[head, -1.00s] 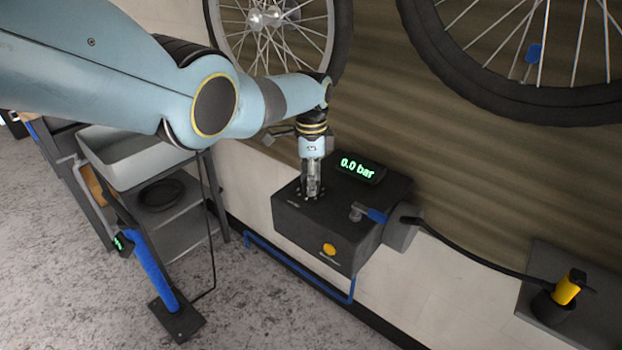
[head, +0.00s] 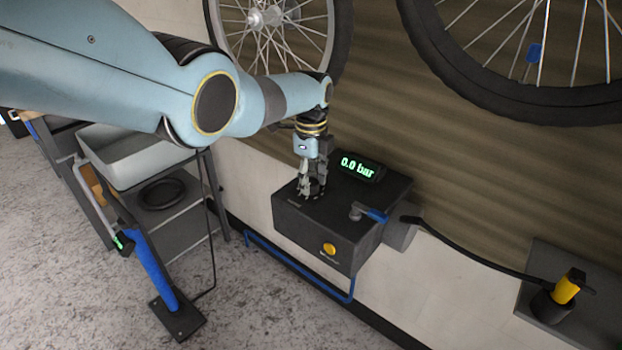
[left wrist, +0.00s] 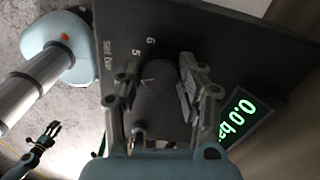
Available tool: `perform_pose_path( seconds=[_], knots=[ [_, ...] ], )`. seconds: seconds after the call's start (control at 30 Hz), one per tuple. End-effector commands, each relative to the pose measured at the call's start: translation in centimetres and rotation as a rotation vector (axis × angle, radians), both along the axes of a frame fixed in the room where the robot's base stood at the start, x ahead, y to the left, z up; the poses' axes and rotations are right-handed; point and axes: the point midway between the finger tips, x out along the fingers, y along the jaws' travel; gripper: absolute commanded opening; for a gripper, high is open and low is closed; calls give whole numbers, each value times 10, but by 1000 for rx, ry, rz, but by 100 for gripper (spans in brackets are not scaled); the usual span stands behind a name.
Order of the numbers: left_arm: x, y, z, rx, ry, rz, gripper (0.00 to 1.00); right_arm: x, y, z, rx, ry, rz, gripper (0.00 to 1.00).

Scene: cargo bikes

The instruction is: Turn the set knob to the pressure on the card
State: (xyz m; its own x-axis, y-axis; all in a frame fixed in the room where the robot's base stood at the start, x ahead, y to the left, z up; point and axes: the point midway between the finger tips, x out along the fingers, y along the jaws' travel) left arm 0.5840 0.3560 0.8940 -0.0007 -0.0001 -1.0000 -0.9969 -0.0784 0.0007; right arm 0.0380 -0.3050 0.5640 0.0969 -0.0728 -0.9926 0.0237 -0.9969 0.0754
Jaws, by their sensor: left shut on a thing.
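The dark set knob (left wrist: 157,104) shows in the left wrist view between the fingers of my left gripper (left wrist: 155,92), which is shut on it. A pale mark shows on the knob's top, and the numbers 5 and 6 and "Set bar" are printed beside it. In the head view my left gripper (head: 312,192) points down at the top of the dark pump box (head: 312,228) and hides the knob. The display (head: 359,167) reads 0.0 bar. My right gripper (left wrist: 48,134) is small in the left wrist view, its fingers apart and empty. I see no pressure card.
A blue-handled lever (head: 372,215) and a yellow button (head: 329,249) are on the box. A black hose (head: 470,257) runs right to a yellow-and-black hose head (head: 567,288). Wheels hang above.

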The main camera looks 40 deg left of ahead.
Motion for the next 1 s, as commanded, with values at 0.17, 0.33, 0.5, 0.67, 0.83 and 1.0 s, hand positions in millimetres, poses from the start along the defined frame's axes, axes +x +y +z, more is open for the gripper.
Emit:
perform_pose_path(
  seconds=[0.17,0.33,0.5,0.67,0.83,1.0],
  knots=[
    [2,0,2,-1,-5,-6,6,0,0,0,0,0,0,40],
    [2,0,2,-1,-5,-5,6,0,0,0,0,0,0,40],
    [2,0,2,-1,-5,-4,52,0,0,0,0,0,0,40],
    [1,0,1,0,-3,-4,61,0,0,0,0,0,0,40],
    [1,0,1,0,-2,-4,61,0,-4,0,-4,0,1,40],
    [1,0,9,0,-3,-4,61,0,-3,0,-3,0,1,40]
  ],
)
